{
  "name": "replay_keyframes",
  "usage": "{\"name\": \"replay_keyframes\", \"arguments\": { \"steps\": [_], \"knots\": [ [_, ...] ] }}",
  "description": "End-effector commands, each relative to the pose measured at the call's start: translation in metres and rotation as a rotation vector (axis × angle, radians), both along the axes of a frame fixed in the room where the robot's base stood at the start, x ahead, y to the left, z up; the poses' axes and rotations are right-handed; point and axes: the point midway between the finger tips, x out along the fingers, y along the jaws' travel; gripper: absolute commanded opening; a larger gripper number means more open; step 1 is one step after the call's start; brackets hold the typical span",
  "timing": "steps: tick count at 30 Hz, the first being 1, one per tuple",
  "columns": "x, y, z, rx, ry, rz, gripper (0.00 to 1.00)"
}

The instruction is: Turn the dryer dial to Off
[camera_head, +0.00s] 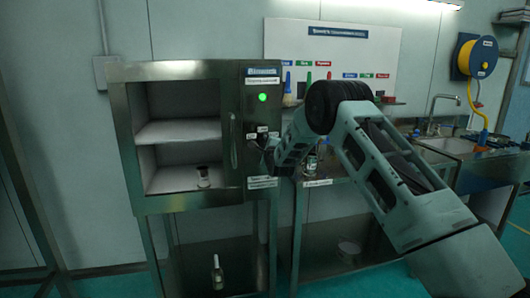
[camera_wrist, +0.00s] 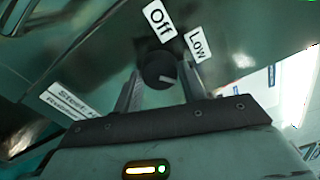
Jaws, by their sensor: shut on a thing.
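The dryer (camera_head: 180,70) is a steel cabinet on a stand, left of centre in the head view. A green light (camera_head: 263,97) glows on its right-hand panel. The dark round dial (camera_wrist: 158,70) shows in the wrist view between the fingers of my gripper (camera_wrist: 160,80). An "Off" label (camera_wrist: 158,20) is above the dial and a "Low" label (camera_wrist: 197,44) is to its upper right. A short white mark on the dial points right and slightly down, toward neither of these labels. My gripper is shut on the dial. In the head view my gripper (camera_head: 266,143) hides the dial.
A small vessel (camera_head: 204,177) stands on the dryer's lower inside shelf, and a bottle (camera_head: 217,273) stands below the cabinet. A steel bench (camera_head: 330,177) with small bottles is to the right, partly behind my arm. A sink (camera_head: 450,146) and a yellow hose reel (camera_head: 478,58) are farther right.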

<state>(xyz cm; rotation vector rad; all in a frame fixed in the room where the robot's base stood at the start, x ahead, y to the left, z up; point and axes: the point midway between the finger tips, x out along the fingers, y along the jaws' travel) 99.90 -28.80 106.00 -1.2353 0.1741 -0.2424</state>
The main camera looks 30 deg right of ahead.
Motion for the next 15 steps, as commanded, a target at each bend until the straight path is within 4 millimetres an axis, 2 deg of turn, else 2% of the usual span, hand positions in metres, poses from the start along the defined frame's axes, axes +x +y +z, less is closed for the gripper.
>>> {"name": "replay_keyframes", "arguments": {
  "steps": [1,15],
  "knots": [
    [0.0002,0.001,-0.0061,-0.036,0.008,0.001,0.18],
    [0.0001,0.0011,-0.0059,-0.464,0.132,0.001,0.18]
  ]
}}
